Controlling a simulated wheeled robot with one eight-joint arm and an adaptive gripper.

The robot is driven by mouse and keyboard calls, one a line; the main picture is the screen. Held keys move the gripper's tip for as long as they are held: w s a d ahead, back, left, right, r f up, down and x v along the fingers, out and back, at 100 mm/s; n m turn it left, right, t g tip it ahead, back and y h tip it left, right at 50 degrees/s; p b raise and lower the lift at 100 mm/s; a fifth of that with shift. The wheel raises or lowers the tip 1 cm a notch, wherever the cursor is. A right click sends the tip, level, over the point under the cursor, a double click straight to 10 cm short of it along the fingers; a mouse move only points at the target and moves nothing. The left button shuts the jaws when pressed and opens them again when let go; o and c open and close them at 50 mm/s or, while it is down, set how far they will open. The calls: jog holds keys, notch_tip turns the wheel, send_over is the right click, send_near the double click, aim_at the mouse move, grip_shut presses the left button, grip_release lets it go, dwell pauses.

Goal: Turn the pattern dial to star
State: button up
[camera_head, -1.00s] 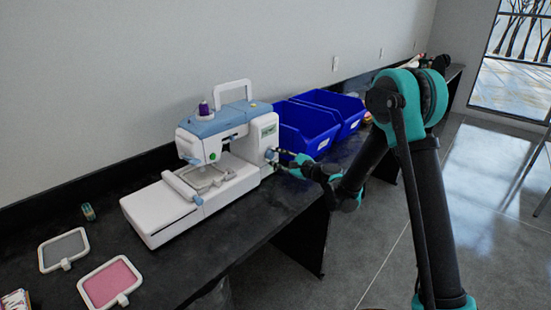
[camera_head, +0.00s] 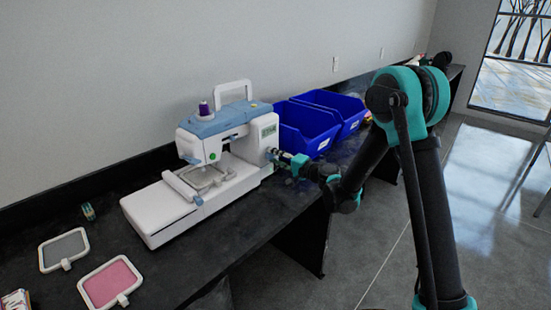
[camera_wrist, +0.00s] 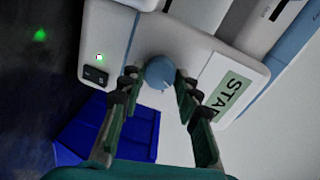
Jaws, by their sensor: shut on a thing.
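The white and blue embroidery machine (camera_head: 215,150) stands on the dark counter. Its pattern dial (camera_wrist: 160,72) is a round light blue knob on the side panel, in the middle of the wrist view. My gripper (camera_wrist: 158,78) is shut on the dial, one finger on either side of it. In the head view my gripper (camera_head: 279,156) meets the machine's right side and hides most of the dial.
Two blue bins (camera_head: 306,128) stand behind and right of the machine, close to my gripper. A grey hoop (camera_head: 64,249) and a pink hoop (camera_head: 110,283) lie at the front left. A small black switch with a light (camera_wrist: 95,76) is near the dial.

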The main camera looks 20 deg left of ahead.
jog(key=n, duration=0.4)
jog(key=shift+s, duration=0.15)
jog(key=shift+n, duration=0.3)
dwell(0.3)
jog(key=o, duration=1.2)
jog(key=shift+c, duration=0.2)
jog(key=shift+d, duration=0.1)
jog(key=v, duration=1.1)
jog(key=shift+s+d, duration=0.3)
jog(key=shift+f, duration=0.1)
